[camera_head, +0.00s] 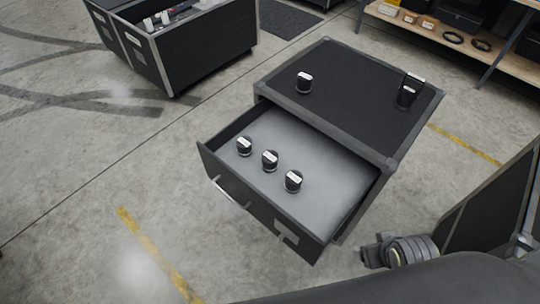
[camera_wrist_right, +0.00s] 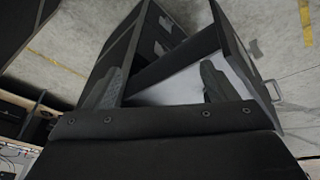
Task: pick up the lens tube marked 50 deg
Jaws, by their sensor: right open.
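Three short black lens tubes with white labels stand in the open drawer (camera_head: 335,205): a left one (camera_head: 244,146), a middle one (camera_head: 270,160) and a right one (camera_head: 293,181). Another labelled tube (camera_head: 304,83) stands on the case's top. A dark item with a white label (camera_head: 407,95) stands at the top's right side. The labels are too small to read, so I cannot tell which is 50 deg. My right gripper (camera_head: 368,253) is right of the drawer's front, apart from the tubes. Its fingers (camera_wrist_right: 158,88) are spread and empty in the right wrist view. My left gripper is out of view.
The black case (camera_head: 345,75) has grey edges, and its drawer front has a handle (camera_head: 230,193). An open dark tote (camera_head: 205,50) stands at the back left. A wooden shelf (camera_head: 430,30) with goods is at the back right. The floor left of the drawer is clear.

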